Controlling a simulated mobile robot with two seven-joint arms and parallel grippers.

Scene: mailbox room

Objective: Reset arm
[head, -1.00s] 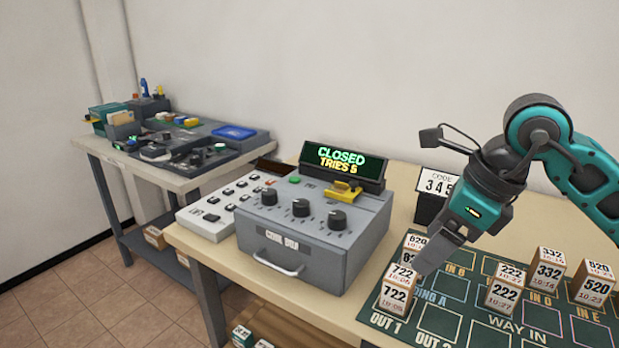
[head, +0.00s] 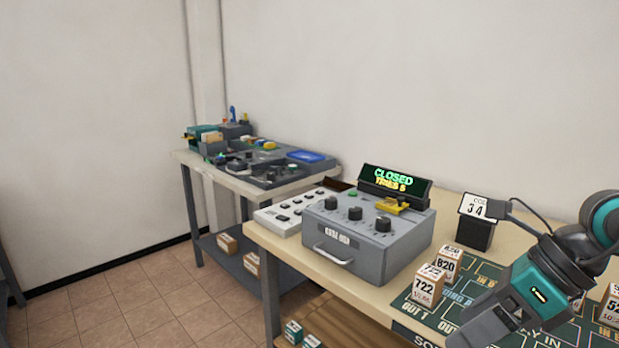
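My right arm comes in at the lower right of the head view. Its gripper (head: 482,336) points down and to the left over the front of the green sorting mat (head: 408,301). Whether its fingers are open or shut cannot be made out. The block marked 722 (head: 428,287) stands on the mat to the left of the gripper, apart from it in the picture. A block marked 820 (head: 447,262) stands just behind it. My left gripper is not in view.
A grey code box (head: 366,240) with knobs reads "CLOSED TRIES 5". A white keypad (head: 285,214) lies beside it, and a code card stand (head: 476,221) is behind the mat. A cluttered second table (head: 246,184) stands at the back left. Floor at left is clear.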

